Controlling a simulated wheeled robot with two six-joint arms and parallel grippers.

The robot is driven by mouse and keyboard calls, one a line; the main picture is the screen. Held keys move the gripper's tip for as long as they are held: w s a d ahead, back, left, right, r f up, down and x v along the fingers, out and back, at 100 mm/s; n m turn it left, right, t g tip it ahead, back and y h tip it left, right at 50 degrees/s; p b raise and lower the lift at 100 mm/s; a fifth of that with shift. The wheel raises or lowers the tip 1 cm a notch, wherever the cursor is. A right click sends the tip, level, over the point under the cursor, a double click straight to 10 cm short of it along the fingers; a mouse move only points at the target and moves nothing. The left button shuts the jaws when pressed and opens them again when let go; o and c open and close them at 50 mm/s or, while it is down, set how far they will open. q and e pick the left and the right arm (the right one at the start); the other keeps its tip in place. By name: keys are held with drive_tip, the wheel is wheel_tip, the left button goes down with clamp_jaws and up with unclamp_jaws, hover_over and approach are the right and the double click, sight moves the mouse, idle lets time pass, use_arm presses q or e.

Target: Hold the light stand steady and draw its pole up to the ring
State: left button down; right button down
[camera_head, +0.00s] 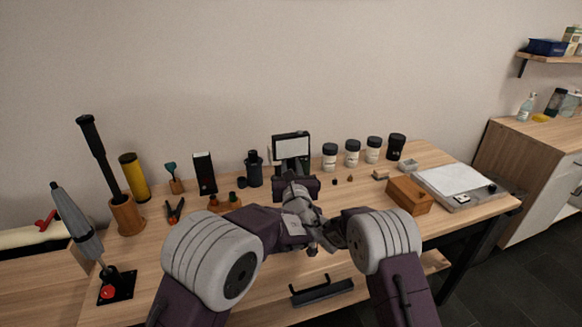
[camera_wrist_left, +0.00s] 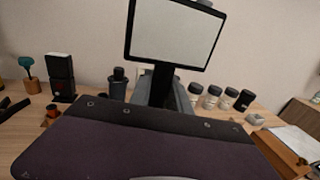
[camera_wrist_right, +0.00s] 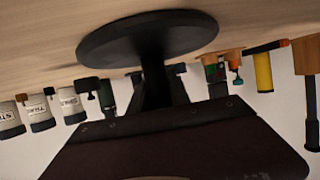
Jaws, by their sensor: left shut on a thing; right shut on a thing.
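The light stand has a flat panel with a pale face (camera_head: 291,146), upright near the back middle of the table. The left wrist view shows the panel (camera_wrist_left: 172,33) large, on a dark pole (camera_wrist_left: 158,85). The upside-down right wrist view shows its round black base (camera_wrist_right: 147,38) against the wood and the lower pole (camera_wrist_right: 156,85). My left gripper (camera_head: 293,180) is shut on the upper pole below the panel. My right gripper (camera_wrist_right: 158,103) is shut on the lower part just above the base. I cannot make out the ring.
Several lidded jars (camera_head: 352,154) stand right of the stand. A wooden box (camera_head: 409,195) and a grey device (camera_head: 458,186) are farther right. A black speaker (camera_head: 205,173), a dark bottle (camera_head: 254,169) and pliers (camera_head: 175,211) are left.

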sight(292, 157)
idle(0.4)
use_arm(q)
drive_tip(key=shift+r, duration=2.1)
drive_tip(key=c, duration=1.2)
unclamp_jaws()
drive_tip(key=shift+s+f, duration=0.1)
drive_tip(key=s+d, duration=0.1)
drive_tip(key=s, duration=1)
drive_tip(key=shift+s, duration=0.4)
